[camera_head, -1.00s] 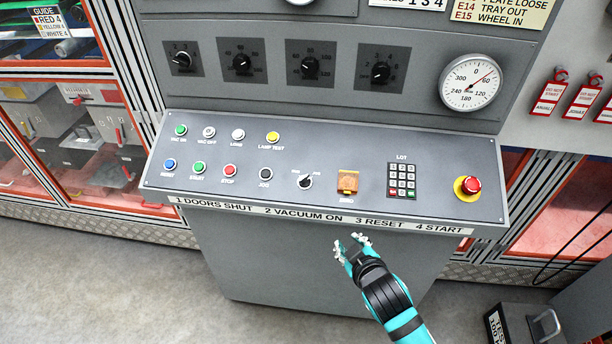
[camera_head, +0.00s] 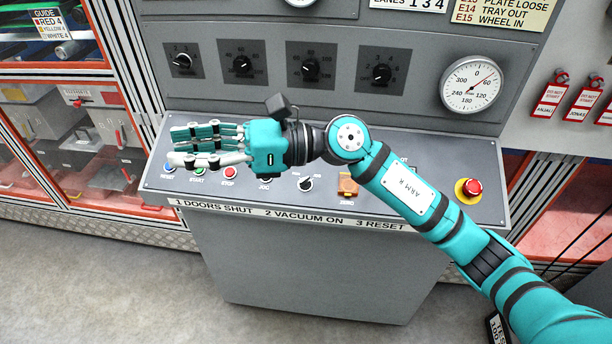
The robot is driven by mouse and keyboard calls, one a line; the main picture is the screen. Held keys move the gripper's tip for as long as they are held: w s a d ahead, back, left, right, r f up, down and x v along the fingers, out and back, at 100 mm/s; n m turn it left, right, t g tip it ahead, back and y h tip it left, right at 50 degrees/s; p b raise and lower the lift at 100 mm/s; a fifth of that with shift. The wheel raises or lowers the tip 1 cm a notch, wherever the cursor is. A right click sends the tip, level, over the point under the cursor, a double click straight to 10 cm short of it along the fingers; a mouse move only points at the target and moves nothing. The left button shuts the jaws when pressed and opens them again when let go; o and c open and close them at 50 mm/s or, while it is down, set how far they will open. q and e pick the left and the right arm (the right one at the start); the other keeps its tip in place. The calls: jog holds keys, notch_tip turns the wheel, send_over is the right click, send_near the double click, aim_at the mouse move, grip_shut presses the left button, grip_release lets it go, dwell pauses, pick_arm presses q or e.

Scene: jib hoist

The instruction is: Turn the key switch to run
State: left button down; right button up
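A small black switch knob (camera_head: 305,184) with a pale ring sits on the sloped panel in the head view, between the black push button and an orange cover. It has a small label on each side, too small to read, and looks like the key switch; its exact setting is unclear. My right gripper (camera_head: 190,145) lies over the left part of the panel, fingers extended straight to the left, apart and empty. I cannot tell whether the hand touches the panel. My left gripper is out of view.
The orange cover (camera_head: 347,186) is right of the switch, partly under my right arm. A red emergency button (camera_head: 472,187) stands at the panel's right. My arm hides most of the keypad and upper buttons. Dials (camera_head: 311,66) line the upright face behind.

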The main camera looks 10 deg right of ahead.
notch_tip(320, 180, down, 4)
jog(key=w+d+n+h, duration=0.1)
jog(key=n+h, duration=0.3)
jog(key=h, duration=0.1)
jog(key=n+t+h, duration=0.3)
jog(key=h, duration=0.9)
send_over(307, 179)
jog(key=s+d, duration=0.2)
jog(key=s, duration=0.2)
jog(key=f, duration=0.1)
jog(key=p+x, duration=0.1)
jog(key=x, duration=0.5)
jog(key=p+x, duration=0.2)
jog(key=x, duration=0.3)
jog(key=d+p+x, duration=0.1)
jog(key=x, duration=0.5)
jog(key=shift+w+a+f+p, duration=0.1)
jog(key=shift+f+p, duration=0.2)
jog(key=shift+f, duration=0.05)
grip_shut()
